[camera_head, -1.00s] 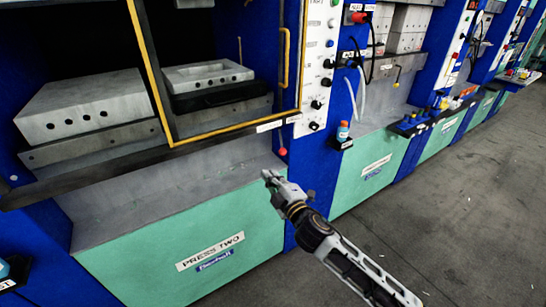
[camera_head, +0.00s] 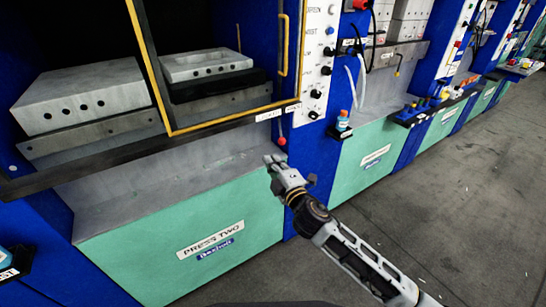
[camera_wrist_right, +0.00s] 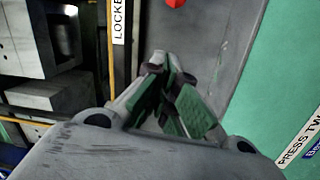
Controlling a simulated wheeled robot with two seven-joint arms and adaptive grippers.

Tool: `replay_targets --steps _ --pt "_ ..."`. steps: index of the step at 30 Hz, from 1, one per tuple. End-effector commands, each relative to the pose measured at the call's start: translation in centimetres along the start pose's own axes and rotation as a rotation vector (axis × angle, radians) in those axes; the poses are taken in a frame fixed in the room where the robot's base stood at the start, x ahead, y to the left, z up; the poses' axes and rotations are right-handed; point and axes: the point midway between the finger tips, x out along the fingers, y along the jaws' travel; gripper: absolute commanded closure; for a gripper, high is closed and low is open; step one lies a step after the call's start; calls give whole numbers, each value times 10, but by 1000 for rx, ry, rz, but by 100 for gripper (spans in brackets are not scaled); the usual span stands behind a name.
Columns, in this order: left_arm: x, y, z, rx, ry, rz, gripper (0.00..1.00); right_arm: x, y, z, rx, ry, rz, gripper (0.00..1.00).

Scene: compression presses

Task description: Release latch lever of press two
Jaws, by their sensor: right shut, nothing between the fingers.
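Press two (camera_head: 180,236) has a green front panel with its name label, which also shows at the right edge of the wrist view (camera_wrist_right: 300,143). Its latch lever, with a red ball knob (camera_head: 281,141), hangs below the right end of the dark sill. A red knob shows at the top edge of the right wrist view (camera_wrist_right: 176,3). My right gripper (camera_head: 273,160) is just below the knob and appears apart from it. Its fingers (camera_wrist_right: 165,75) are shut and empty. My left gripper is not in view.
The yellow-framed guard (camera_head: 152,75) stands before two grey mould blocks (camera_head: 85,97). A white control panel (camera_head: 317,65) is above right. A blue-and-orange bottle (camera_head: 342,121) stands on a small shelf to the right. The grey floor (camera_head: 440,210) is clear.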

Motion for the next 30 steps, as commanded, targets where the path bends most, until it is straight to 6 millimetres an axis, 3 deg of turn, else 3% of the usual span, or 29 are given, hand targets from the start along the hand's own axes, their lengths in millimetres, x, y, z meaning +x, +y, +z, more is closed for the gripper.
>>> replay_targets --steps 30 --pt "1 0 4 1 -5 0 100 84 1 0 0 1 1 100"
